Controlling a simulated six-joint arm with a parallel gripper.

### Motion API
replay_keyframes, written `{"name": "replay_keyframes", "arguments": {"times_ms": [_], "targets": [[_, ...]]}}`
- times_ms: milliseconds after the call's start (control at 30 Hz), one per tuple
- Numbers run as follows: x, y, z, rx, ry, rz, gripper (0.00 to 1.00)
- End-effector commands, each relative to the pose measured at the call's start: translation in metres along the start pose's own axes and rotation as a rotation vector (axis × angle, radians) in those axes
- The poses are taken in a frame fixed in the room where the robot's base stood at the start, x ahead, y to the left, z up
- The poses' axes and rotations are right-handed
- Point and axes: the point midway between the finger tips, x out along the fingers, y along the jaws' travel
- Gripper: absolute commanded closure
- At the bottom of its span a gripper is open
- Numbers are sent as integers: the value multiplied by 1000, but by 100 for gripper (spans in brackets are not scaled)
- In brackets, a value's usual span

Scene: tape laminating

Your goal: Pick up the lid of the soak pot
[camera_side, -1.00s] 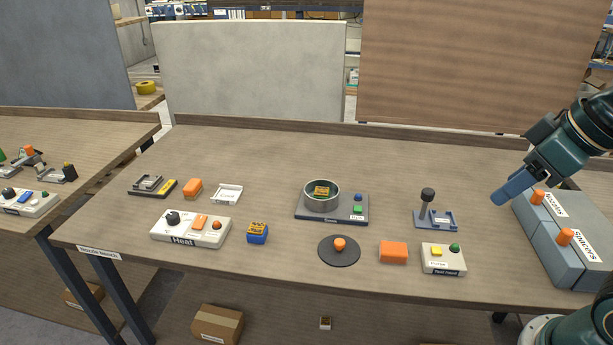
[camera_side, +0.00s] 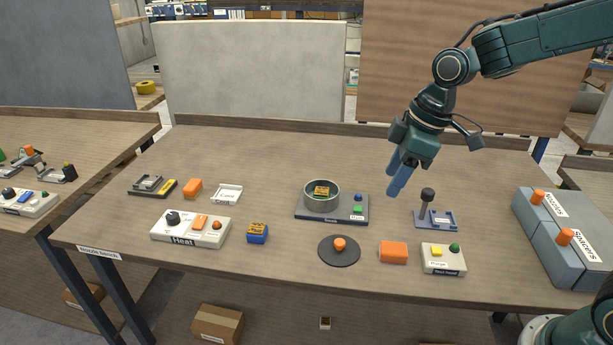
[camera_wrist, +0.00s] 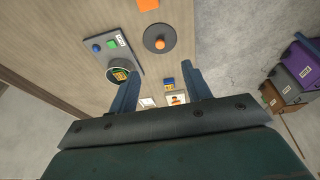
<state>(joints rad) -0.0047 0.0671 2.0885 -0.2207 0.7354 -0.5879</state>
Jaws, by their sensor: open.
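The lid (camera_side: 339,252) is a dark round disc with an orange knob, lying flat on the bench in front of the pot. It also shows in the wrist view (camera_wrist: 169,33). The soak pot (camera_side: 321,203) is a grey open cylinder on a dark base with a blue and a green button. An orange and dark item (camera_side: 322,191) is inside it. The pot shows in the wrist view (camera_wrist: 118,74) too. My gripper (camera_side: 397,183) is open and empty, in the air above the bench, up and to the right of the lid. Its blue fingers are apart in the wrist view.
Right of the lid are an orange block (camera_side: 393,252) and a white button box (camera_side: 443,259). A small press with a dark upright handle (camera_side: 428,205) stands below and right of my gripper. A blue block (camera_side: 257,232) and the Heat box (camera_side: 190,229) stand left.

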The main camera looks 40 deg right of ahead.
Motion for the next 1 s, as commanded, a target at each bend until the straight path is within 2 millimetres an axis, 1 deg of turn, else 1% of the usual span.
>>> {"name": "replay_keyframes", "arguments": {"times_ms": [33, 100, 200, 333, 500, 767, 867, 1000], "targets": [[12, 4, -5, -28, -7, -17, 52], [25, 9, -12, -69, -9, -37, 52], [43, 14, -20, -122, -11, -63, 52], [61, 18, -27, -174, -11, -87, 52], [72, 21, -30, -205, -9, -102, 52], [75, 21, -31, -208, -9, -103, 52], [81, 20, -30, -207, -11, -105, 52], [97, 18, -30, -206, -12, -106, 52]]}}
